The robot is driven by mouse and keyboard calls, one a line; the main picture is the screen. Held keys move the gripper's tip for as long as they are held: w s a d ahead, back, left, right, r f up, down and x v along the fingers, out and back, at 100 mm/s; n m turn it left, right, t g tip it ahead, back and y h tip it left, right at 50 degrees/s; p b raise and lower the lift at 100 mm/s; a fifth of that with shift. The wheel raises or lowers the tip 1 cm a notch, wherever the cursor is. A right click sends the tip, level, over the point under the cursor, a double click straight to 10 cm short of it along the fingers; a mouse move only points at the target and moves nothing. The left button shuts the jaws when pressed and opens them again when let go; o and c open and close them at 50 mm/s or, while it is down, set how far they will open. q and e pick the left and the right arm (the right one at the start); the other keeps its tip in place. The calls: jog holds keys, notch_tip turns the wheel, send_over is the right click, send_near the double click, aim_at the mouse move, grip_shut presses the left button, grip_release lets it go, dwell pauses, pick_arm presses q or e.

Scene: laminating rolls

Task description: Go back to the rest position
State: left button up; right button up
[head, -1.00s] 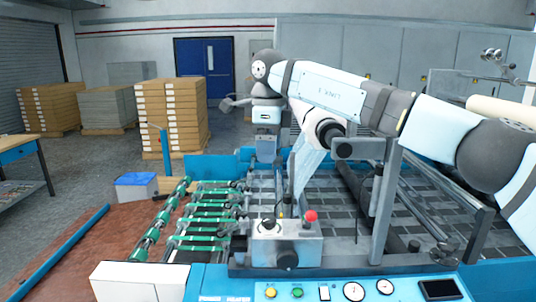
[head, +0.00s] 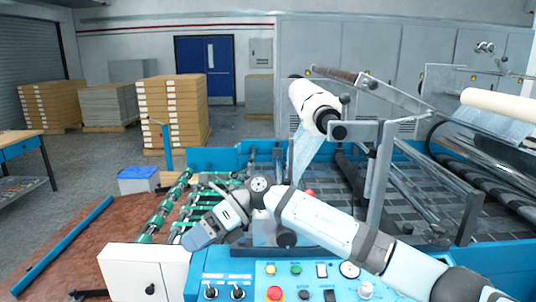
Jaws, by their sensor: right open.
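My right arm comes in from the lower right and bends down at the wrist over the front of the laminating machine. My right gripper (head: 188,238) is open, and no held object shows in it. It hangs near the green-banded rollers (head: 165,210), above the left end of the control panel (head: 330,272). Its fingertips are small and partly hidden. A white film roll (head: 312,102) sits on its bar at the top of the machine, with clear film (head: 303,155) hanging from it. My left gripper is not in view.
A metal post (head: 380,175) stands right of the film. A red button (head: 310,193) shows just behind my right arm. A white box (head: 145,268) is at the front left. A large pale roll (head: 505,106) is at the far right. Boxes on pallets (head: 172,112) stand at the back left.

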jog(key=s+d+f+n+t+y+b, duration=0.15)
jog(key=d+f+n+t, duration=0.35)
jog(key=f+n+t, duration=0.5)
jog(key=s+d+f+n+t+b, duration=0.2)
jog(key=d+f+n+t, duration=0.35)
jog(key=n, duration=0.85)
jog(key=s+d+f+n+t+b, duration=0.1)
jog(key=d+f+n+t, duration=0.4)
jog(key=f+n+t, duration=0.45)
pick_arm(q)
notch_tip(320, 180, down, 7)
jog(key=b, duration=0.3)
pick_arm(e)
jog(key=s+d+f+m+g+h, duration=0.8)
jog(key=s+d+f+m+h, duration=0.2)
jog(key=s+d+f, duration=0.95)
pick_arm(q)
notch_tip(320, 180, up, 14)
jog(key=p, duration=1.5)
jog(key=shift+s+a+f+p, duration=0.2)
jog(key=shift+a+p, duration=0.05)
jog(key=shift+p, duration=0.1)
pick_arm(e)
notch_tip(320, 180, up, 13)
jog(key=s+a, duration=0.1)
jog(key=shift+s+f, duration=0.2)
jog(key=shift+s, duration=0.05)
